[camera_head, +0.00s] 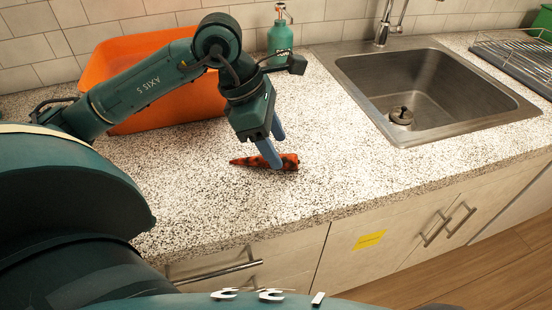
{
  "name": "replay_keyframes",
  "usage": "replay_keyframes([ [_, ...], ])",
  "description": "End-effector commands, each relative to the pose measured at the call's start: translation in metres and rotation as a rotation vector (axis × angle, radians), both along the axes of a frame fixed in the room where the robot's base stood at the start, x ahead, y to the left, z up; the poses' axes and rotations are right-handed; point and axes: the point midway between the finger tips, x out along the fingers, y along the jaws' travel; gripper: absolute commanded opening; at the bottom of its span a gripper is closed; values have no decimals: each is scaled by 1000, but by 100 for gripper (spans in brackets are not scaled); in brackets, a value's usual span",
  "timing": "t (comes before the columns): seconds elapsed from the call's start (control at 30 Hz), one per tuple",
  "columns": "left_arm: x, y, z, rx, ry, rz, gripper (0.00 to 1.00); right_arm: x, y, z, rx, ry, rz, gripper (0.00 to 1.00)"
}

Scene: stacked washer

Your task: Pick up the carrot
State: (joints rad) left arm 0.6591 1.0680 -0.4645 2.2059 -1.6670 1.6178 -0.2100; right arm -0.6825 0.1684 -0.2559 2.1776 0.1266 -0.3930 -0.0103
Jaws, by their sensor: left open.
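An orange carrot with dark patches (289,162) lies on the speckled countertop, its thin tip pointing left. My left gripper (275,151) reaches down over it with blue fingers. One finger is in front of the carrot and covers part of its thick half; the other is behind and higher in the picture. The jaws are open around or just above the carrot, and I cannot tell whether they touch it. My right gripper is not in view.
An orange bin (150,52) stands behind my left arm. A green soap bottle (280,38) is by the tiled wall. A metal sink (430,85) with a faucet (384,25) is to the right, then a dish rack (520,55). The front counter is clear.

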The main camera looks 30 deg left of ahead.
Motion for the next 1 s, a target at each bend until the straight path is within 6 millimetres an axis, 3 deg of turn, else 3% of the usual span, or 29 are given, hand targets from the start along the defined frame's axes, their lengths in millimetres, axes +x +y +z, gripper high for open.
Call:
replay_keyframes([
  [0.2,4,-14,-25,-1,2,-1,54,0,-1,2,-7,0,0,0],
  [0.5,5,-15,-29,-1,0,0,53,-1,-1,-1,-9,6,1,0],
  [1.0,5,-15,-29,-1,0,0,12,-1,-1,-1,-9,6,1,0],
])
